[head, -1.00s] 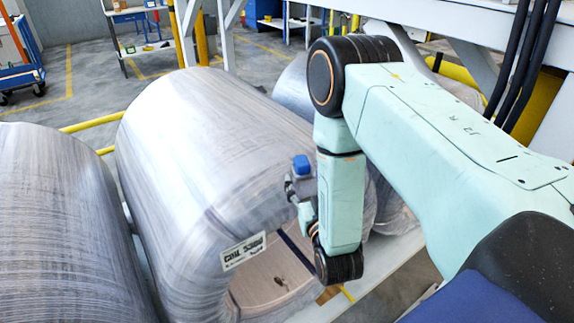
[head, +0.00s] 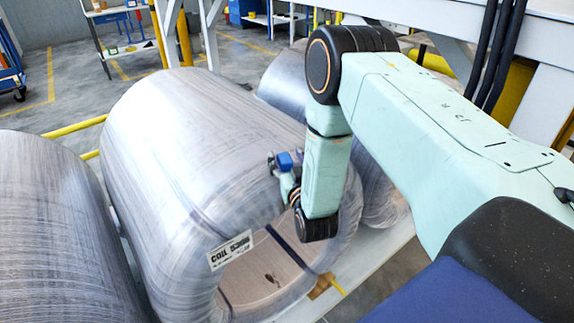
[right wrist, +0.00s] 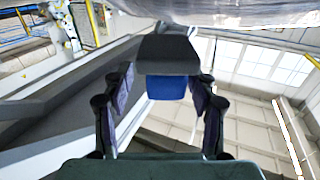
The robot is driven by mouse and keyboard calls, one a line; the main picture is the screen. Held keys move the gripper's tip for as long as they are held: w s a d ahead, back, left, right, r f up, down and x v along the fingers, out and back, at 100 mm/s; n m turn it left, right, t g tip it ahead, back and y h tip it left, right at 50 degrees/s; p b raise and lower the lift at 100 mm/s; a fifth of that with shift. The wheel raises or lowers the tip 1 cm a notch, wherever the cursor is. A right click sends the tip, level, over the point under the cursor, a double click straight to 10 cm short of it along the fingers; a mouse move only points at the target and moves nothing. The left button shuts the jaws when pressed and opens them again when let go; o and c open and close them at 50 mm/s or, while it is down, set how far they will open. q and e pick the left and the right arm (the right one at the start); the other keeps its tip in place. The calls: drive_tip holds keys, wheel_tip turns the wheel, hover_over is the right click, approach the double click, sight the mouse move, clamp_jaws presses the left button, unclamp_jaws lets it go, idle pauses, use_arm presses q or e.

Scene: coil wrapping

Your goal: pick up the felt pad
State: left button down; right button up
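The felt pad (head: 285,161), a small block with a blue part and a dark grey part, is at the fingertips of my right gripper (head: 284,174). They show in front of the wrapped side of the middle coil. In the right wrist view the pad's grey part (right wrist: 168,52) is on the far side and the blue part is nearer me. The fingers of the right gripper (right wrist: 162,82) flank it on both sides and appear closed on it. I see no surface under the pad. My left gripper is not in view.
The wrapped middle coil (head: 180,130) with a white label (head: 230,250) is close behind the pad. Another wrapped coil (head: 55,220) lies at left, and one (head: 285,85) behind. A yellow rail (head: 75,128) runs beyond. Open floor is at the upper left.

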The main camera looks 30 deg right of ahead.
sight(285, 157)
drive_tip(key=shift+w+a+r, duration=0.1)
drive_tip(key=shift+w+a, duration=0.05)
drive_tip(key=shift+a, duration=0.3)
drive_tip(key=c, duration=0.4)
drive_tip(key=shift+d, duration=0.3)
drive_tip(key=c, duration=0.6)
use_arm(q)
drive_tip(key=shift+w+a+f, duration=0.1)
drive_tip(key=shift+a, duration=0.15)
use_arm(e)
drive_tip(key=shift+a, duration=0.2)
clamp_jaws()
wheel_tip(285, 157, up, 9)
drive_tip(key=shift+r+p, duration=0.2)
drive_tip(key=shift+p, duration=0.35)
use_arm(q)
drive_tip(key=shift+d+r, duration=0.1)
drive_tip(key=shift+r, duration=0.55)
use_arm(e)
drive_tip(key=shift+d+r, duration=0.15)
drive_tip(key=shift+r, duration=0.15)
